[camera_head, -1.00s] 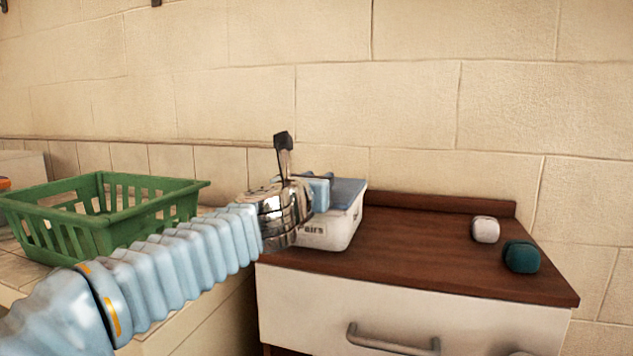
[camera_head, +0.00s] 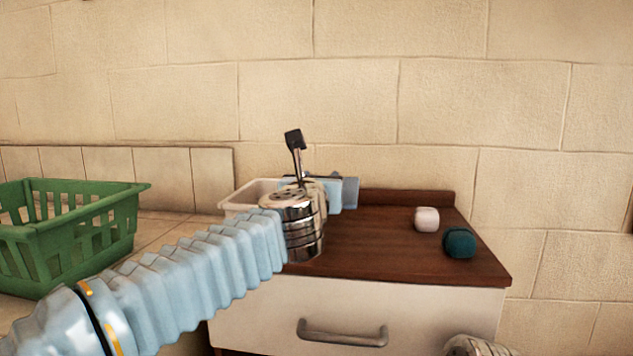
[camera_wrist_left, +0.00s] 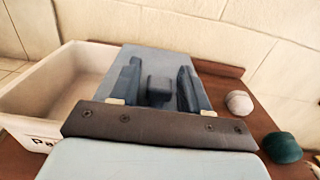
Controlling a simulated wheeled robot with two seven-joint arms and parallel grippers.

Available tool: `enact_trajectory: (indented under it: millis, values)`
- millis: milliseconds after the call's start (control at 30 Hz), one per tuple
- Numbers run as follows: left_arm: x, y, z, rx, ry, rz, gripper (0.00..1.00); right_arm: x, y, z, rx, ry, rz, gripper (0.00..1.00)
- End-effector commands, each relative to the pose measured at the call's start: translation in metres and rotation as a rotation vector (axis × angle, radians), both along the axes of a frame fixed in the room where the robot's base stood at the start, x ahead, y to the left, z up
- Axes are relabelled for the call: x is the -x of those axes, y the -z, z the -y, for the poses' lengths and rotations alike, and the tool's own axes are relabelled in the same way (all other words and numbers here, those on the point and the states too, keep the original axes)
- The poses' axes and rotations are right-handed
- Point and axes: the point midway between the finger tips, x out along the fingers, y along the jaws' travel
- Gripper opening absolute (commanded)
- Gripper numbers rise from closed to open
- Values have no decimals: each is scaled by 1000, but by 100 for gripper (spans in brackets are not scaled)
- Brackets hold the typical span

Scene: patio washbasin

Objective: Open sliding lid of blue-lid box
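The white box (camera_head: 244,196) stands at the left end of the brown countertop, partly hidden by my left arm in the head view. Its interior is uncovered on the left, as the left wrist view shows (camera_wrist_left: 62,84). The blue lid (camera_head: 351,191) is displaced to the right of the box; in the left wrist view the lid (camera_wrist_left: 150,60) carries a dark raised handle (camera_wrist_left: 159,90). My left gripper (camera_head: 325,190) is over the lid. In the left wrist view its fingers (camera_wrist_left: 159,86) straddle the handle, with small gaps visible on both sides.
A green basket (camera_head: 70,228) stands at left on the tiled ledge. A white rounded item (camera_head: 427,219) and a teal one (camera_head: 459,243) lie on the right of the countertop (camera_head: 370,256). A drawer with a grey handle (camera_head: 342,334) is below. A wall stands behind.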

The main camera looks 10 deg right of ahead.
Motion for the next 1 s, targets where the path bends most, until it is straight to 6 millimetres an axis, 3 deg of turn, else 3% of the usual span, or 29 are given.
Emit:
enact_trajectory:
  millis: [300, 433, 800, 1000]
  values:
    - [0, 0, 0, 0, 0, 0, 53, 0, 0, 0, 0, 0, 0, 43]
    - [10, 2, -3, 0, 0, 0, 53, 0, 5, 0, 0, 0, 0, 43]
    - [91, 2, -30, 2, 1, 2, 53, -1, 26, 4, 6, 9, 3, 43]
    - [122, 1, -40, 0, 0, 0, 53, -2, 30, 6, 10, 12, 4, 43]
